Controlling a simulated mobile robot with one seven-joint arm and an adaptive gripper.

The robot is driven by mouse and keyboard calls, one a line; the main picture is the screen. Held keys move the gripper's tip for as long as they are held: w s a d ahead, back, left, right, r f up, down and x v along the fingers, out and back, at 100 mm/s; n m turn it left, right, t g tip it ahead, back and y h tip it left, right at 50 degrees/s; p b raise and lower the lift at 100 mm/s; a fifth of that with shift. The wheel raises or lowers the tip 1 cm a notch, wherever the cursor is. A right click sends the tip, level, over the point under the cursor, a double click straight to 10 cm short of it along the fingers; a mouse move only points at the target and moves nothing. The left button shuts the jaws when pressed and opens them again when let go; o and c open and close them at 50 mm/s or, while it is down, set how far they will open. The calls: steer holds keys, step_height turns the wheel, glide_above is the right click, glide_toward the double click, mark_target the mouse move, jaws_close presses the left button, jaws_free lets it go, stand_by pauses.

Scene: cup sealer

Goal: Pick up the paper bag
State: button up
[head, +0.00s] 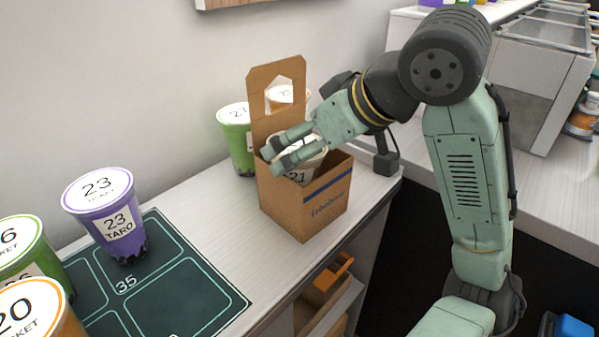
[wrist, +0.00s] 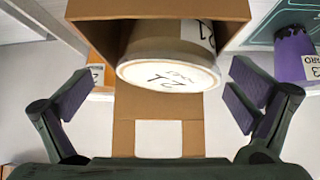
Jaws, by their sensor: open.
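The paper bag (head: 297,207) is a brown carrier with a tall handle panel (head: 278,76) that has a cut-out. It stands upright on the white counter. A cup labelled 21 (head: 303,160) sits inside it. My gripper (head: 277,153) is over the bag's opening, beside the handle panel and above the cup, and is open. In the wrist view the open fingers (wrist: 160,100) are on either side of the handle panel (wrist: 124,135), with the cup's white lid (wrist: 168,76) between and above them. I cannot tell whether the fingers touch the bag.
A green cup (head: 236,140) and an orange-labelled cup (head: 283,97) stand behind the bag. A purple cup (head: 106,215) stands on a dark mat (head: 190,300) at the left, near more cups. The counter's front edge is close to the bag.

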steer(key=p+x, duration=0.1)
steer(key=x, duration=0.3)
steer(key=shift+d+f, duration=0.1)
steer(key=shift+f, duration=0.2)
steer(key=shift+c, duration=0.2)
steer(key=shift+r, duration=0.1)
steer(key=c, duration=0.8)
steer(key=shift+r, duration=0.1)
steer(key=shift+r+b, duration=0.55)
steer(key=shift+r, duration=1.1)
steer(key=s+d+b, duration=0.2)
steer(key=s, duration=0.5)
steer(key=s+d+r+b, duration=0.1)
steer(key=s+d+b, duration=0.1)
steer(key=s, duration=0.6)
steer(key=shift+d+r, duration=0.25)
steer(key=shift+d, duration=0.35)
